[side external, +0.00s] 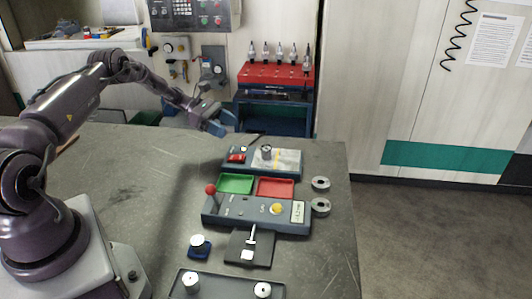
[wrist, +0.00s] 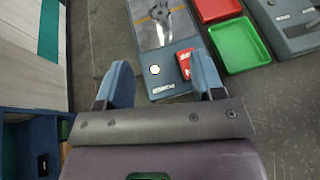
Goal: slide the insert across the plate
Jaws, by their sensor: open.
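A dark flat plate (side external: 262,256) lies near the front of the bench, with a small white block (side external: 247,256) on it that may be the insert. A thin pale T-shaped piece (side external: 252,234) stands at the plate's back edge. My gripper (side external: 222,122) is high above the back of the bench, far from the plate, with its blue fingers apart and empty. In the wrist view, the open fingers (wrist: 163,82) are over the end of a grey-blue unit (wrist: 158,45) with a red switch (wrist: 185,62). The plate is outside that view.
A control box (side external: 245,207) with a red-knobbed lever stands behind the plate. Green (side external: 236,184) and red (side external: 275,187) trays lie behind it. A dark tray (side external: 225,287) with two white cylinders is in front. Two metal rings (side external: 320,184) lie at right. The bench's left side is mostly clear.

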